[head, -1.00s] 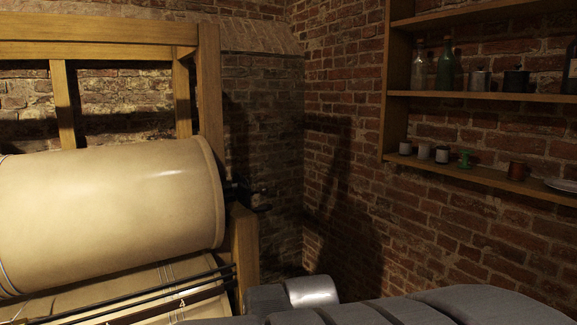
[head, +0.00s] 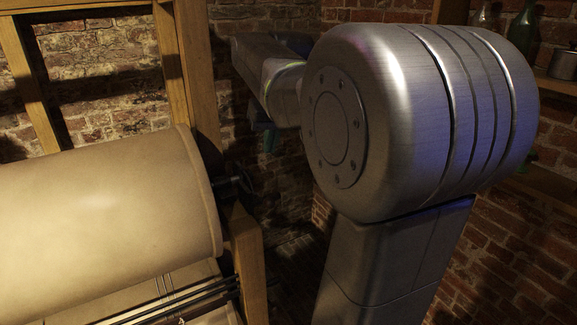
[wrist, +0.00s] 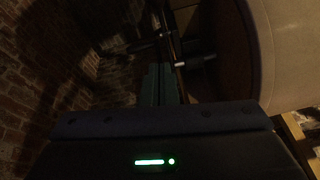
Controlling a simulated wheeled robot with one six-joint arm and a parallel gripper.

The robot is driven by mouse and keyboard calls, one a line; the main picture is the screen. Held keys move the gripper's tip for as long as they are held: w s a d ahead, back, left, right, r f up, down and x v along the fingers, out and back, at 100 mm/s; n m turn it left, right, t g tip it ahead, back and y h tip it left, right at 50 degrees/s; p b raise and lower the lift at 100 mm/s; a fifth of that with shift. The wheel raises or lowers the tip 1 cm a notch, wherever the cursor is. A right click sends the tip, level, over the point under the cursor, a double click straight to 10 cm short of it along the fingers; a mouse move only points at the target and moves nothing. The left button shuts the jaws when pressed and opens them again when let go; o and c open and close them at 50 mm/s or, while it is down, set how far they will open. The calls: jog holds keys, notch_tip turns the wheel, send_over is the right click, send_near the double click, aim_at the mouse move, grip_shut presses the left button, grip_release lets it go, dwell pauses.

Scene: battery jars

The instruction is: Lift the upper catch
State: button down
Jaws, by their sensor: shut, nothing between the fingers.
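The dark metal fitting at the end of the upper jar, probably the upper catch (head: 236,182), sits beside the wooden post and is dim. In the wrist view dark bars of this fitting (wrist: 196,61) cross just beyond my fingertips, one with a pale tip. My gripper (wrist: 162,70) is shut and empty, its greenish fingers pointing at the fitting. I cannot tell whether they touch it. In the head view my gripper (head: 268,138) shows only as a bluish-green bit, mostly hidden by my arm. The upper jar (head: 100,220) is a large cream cylinder lying on its side.
A wooden frame post (head: 188,70) stands behind the jar, and a shorter post (head: 246,255) stands below the fitting. Another jar lies underneath, behind dark rails (head: 190,299). Brick walls close the corner. A shelf (head: 556,84) with bottles is at the right.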

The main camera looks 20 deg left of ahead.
jog(key=shift+r, duration=0.15)
send_over(262, 198)
jog(key=w, duration=0.1)
notch_tip(262, 198, down, 9)
jog(key=s+d+f, duration=0.1)
jog(key=s+d+f+p, duration=0.1)
jog(key=shift+f, duration=0.3)
jog(key=shift+d+f, duration=0.1)
jog(key=shift+f, duration=0.05)
dwell(0.4)
jog(key=shift+f+b, duration=0.15)
jog(key=shift+b, duration=0.35)
jog(key=shift+s+d, duration=0.15)
